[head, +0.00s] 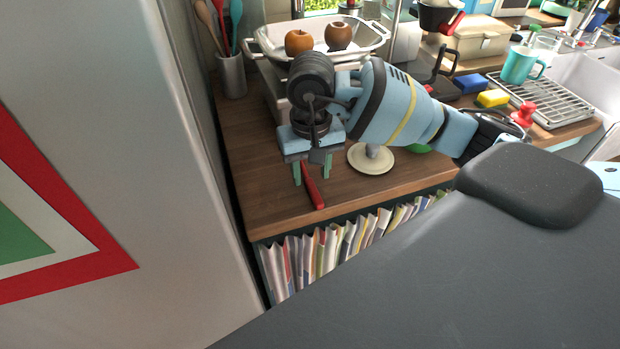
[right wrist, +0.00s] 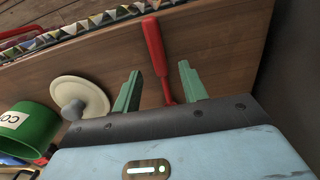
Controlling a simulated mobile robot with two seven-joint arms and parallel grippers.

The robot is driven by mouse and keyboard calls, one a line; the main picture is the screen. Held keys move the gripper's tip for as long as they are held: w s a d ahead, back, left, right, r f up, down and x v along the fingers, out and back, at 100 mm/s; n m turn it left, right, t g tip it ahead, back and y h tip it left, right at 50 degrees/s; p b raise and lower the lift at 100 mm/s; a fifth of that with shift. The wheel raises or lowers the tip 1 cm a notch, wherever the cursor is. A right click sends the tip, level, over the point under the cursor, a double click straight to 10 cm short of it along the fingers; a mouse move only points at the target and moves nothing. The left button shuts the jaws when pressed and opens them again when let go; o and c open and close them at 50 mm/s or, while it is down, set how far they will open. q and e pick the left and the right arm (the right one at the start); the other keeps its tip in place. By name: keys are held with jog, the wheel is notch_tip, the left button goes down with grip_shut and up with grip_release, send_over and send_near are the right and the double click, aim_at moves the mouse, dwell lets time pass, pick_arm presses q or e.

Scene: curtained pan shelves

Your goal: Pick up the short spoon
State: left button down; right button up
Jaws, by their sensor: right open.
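A short red-handled utensil (head: 314,194), which I take to be the short spoon, lies on the wooden counter near its front edge. Its red handle (right wrist: 154,45) shows clearly in the right wrist view, pointing to the counter's front edge. Its other end is hidden behind my gripper body, so I cannot see a bowl. My right gripper (head: 312,174) is above it, pointing down. In the right wrist view its two green fingers (right wrist: 160,78) are apart, one on each side of the handle, with gaps. My left gripper is not in view.
A cream round lid (head: 371,159) with a knob lies right of the gripper. A green pot (right wrist: 35,130) stands beyond it. A utensil holder (head: 232,77) and a white dish (head: 272,45) stand behind. A fridge-like panel (head: 150,170) rises on the left. Patterned curtain hangs below the counter.

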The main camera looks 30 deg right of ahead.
jog(key=shift+f, duration=1.1)
grip_shut()
jog(key=shift+r, duration=0.1)
